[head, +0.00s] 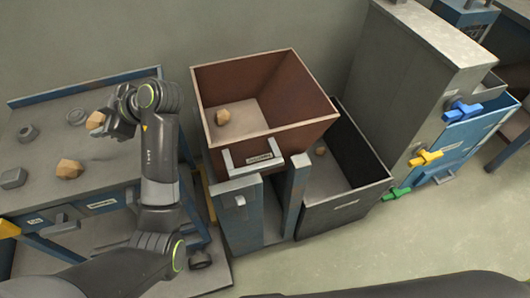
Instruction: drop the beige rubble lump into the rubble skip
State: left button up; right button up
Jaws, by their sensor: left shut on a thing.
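A beige, angular rubble lump (96,120) is between the fingers of my left gripper (104,123), over the back of the workbench at left. The gripper is shut on it and hides its right side. A second, tan-orange lump (69,168) lies on the bench in front of the gripper. A rust-brown open bin (284,86) stands to the right on a blue-grey stand, with one beige lump (222,117) inside. A dark grey open bin (362,152) is beside it, lower, with a small brownish lump (320,151) inside. The bin labels are too small to read. My right gripper is out of view.
The grey workbench (100,205) also bears a hex nut (28,132), a ring (75,117) and a grey block (13,178). A tall grey cabinet (405,75) with blue, yellow and green handles stands at right.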

aim_at(234, 125)
jog(key=i+l, duration=0.15)
jog(key=l, duration=0.2)
jog(key=i+l, duration=0.15)
jog(key=l, duration=0.2)
jog(key=i+l, duration=0.15)
jog(key=l, duration=0.2)
jog(key=i+l, duration=0.2)
jog(key=l, duration=0.15)
